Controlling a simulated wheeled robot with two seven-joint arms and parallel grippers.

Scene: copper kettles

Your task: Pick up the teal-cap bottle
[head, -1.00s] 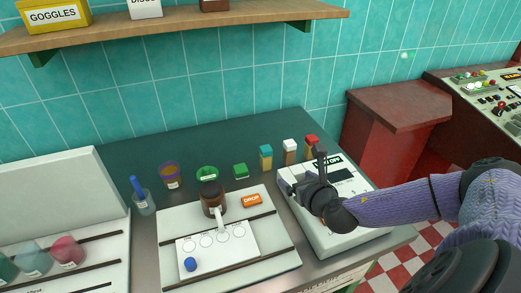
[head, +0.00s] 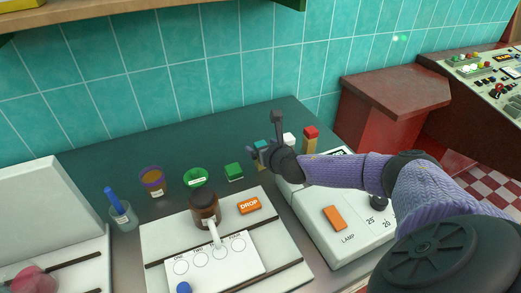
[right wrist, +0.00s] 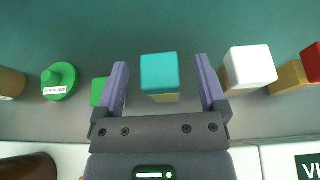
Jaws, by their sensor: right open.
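The teal-cap bottle (head: 262,146) stands upright at the back of the bench and is partly hidden behind my right gripper in the head view. Its square teal cap (right wrist: 160,72) and a strip of amber body show in the right wrist view. My right gripper (head: 250,135) is open and empty, over the bottle's area. In the right wrist view the cap lies between the two spread purple fingers, with a gap on each side. My left gripper is not in view.
A white-cap bottle (right wrist: 249,68) and a red-cap bottle (head: 310,138) stand to the right. A green block (head: 234,171) and green-topped container (right wrist: 58,80) are to the left. A white device (head: 322,250) stands in front. The bench behind is clear.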

